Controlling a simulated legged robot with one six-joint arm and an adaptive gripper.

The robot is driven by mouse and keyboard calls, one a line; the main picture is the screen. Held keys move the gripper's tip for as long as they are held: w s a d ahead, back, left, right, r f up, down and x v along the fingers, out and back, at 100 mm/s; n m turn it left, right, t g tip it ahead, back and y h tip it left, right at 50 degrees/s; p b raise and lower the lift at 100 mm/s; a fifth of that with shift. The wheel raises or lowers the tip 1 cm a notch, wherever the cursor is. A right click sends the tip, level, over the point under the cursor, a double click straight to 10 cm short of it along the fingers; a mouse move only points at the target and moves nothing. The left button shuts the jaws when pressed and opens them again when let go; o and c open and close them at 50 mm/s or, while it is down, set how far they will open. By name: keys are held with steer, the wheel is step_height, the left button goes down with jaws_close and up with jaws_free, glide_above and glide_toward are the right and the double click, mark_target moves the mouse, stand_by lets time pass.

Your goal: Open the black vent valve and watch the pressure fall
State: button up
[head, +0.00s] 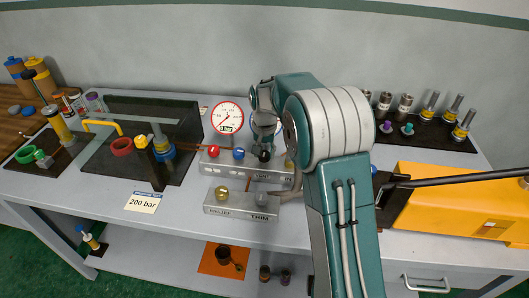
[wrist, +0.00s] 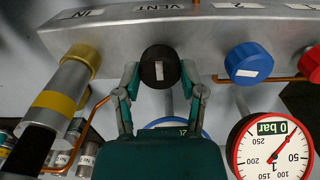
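In the head view the knob (head: 264,156) shows just below my gripper. The red-rimmed gauge (head: 227,118) shows 0 bar, with its needle at the low end; it also shows upside down in the wrist view (wrist: 272,150). A second gauge is partly hidden behind my gripper.
Blue (wrist: 248,64) and red (head: 213,151) knobs sit beside the vent knob. A lower RELIEF and TRIM block (head: 240,206) stands in front. A yellow-collared fitting (wrist: 66,85) is close to the left finger. A yellow pump (head: 450,205) stands at right.

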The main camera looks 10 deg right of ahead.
steer(key=shift+c, duration=0.8)
steer(key=shift+s+f+n, duration=0.1)
steer(key=shift+n, duration=0.3)
steer(key=n, duration=0.8)
steer(key=shift+f+n, duration=0.1)
steer(key=shift+n, duration=2.2)
steer(key=o, duration=1.2)
